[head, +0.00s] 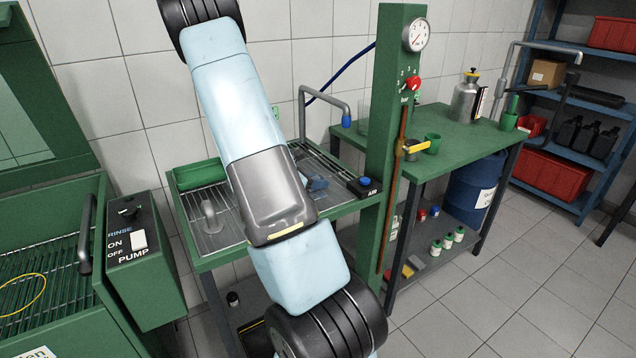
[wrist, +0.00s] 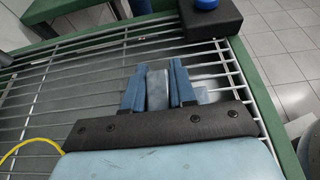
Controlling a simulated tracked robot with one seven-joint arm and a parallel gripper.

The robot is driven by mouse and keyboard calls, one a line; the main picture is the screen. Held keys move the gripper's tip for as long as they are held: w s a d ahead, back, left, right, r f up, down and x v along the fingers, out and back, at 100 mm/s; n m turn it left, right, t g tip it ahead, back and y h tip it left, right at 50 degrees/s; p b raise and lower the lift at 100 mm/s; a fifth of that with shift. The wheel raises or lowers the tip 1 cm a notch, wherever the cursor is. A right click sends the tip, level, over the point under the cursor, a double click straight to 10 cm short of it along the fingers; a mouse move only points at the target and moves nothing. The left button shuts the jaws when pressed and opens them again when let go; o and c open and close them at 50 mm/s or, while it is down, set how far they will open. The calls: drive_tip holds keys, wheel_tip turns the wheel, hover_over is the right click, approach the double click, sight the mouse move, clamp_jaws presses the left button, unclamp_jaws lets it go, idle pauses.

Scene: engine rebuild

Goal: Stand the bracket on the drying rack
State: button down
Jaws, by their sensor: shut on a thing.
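The drying rack is a grid of metal wires in a green frame; it shows in the head view (head: 348,208) behind my arm and fills much of the wrist view (wrist: 60,80). In the wrist view my gripper (wrist: 160,78) has its two blue fingers shut on a grey, flat-sided piece, the bracket (wrist: 157,88). The bracket is over the rack wires, near the rack's right end. Its lower part is partly hidden by the gripper's dark palm, and I cannot tell whether it touches the wires. In the head view my arm hides most of the gripper; a bit of blue finger (head: 317,184) shows.
A black box with a blue button (head: 366,187) sits on the rack's right edge. A grey curved piece (head: 210,216) and a green tray (head: 200,174) are at the rack's left. A green post with a gauge (head: 416,35) stands close right. The pump box (head: 140,250) is left.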

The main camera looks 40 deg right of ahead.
drive_tip(key=c, duration=0.9)
unclamp_jaws()
drive_tip(key=v, duration=1.2)
drive_tip(key=s+a+r+m+t+y, duration=0.3)
drive_tip(key=s+a+r+m+y, duration=0.1)
drive_tip(key=a, duration=0.5)
drive_tip(key=s+a+r+m+t+y, duration=0.2)
drive_tip(key=s+a+r+m+y, duration=0.2)
drive_tip(key=s+a+r, duration=0.5)
drive_tip(key=s+a+r+m+t+y, duration=0.3)
drive_tip(key=s+a+r+m+y, duration=0.2)
drive_tip(key=a+r, duration=0.5)
drive_tip(key=shift+s+r+m+t, duration=0.15)
drive_tip(key=shift+s+m, duration=0.2)
drive_tip(key=shift+m, duration=0.25)
drive_tip(key=shift+s+r+m+t, duration=0.15)
drive_tip(key=shift+s+m, duration=0.25)
drive_tip(key=shift+m, duration=0.2)
